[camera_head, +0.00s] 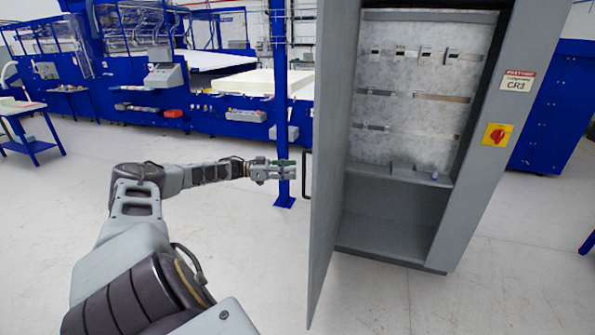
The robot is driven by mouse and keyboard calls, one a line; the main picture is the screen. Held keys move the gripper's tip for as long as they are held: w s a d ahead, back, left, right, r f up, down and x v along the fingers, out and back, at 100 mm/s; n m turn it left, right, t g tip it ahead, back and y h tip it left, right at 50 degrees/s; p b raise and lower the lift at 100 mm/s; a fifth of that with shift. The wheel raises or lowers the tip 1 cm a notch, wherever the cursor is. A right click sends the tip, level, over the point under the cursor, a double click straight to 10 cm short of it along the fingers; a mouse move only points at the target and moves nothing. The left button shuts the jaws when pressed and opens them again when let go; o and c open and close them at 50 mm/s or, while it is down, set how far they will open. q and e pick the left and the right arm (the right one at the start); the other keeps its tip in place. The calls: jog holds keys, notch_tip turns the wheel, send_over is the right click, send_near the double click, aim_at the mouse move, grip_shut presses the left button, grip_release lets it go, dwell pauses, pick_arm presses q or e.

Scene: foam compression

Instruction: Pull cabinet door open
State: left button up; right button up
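The grey cabinet (508,125) stands at the right with its front open. Its tall grey door (335,110) swings out on the left side, seen nearly edge-on, and the inside shows. A dark handle (306,174) sticks out from the door's left face. My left gripper (290,170) is just left of the handle, pointing right at about the same height, with a small gap in the picture between them. Its fingers are too small to tell whether they are apart. My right gripper is not in view.
Inside the cabinet is a pale back panel (408,110) with rows of small fittings above a shelf. A blue post (279,90) stands behind my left gripper. Blue machines (205,122) line the back. The white floor (235,235) around the door is clear.

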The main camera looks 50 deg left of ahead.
pick_arm(q)
jog(key=v, duration=0.6)
jog(key=shift+m, duration=0.3)
dwell(0.5)
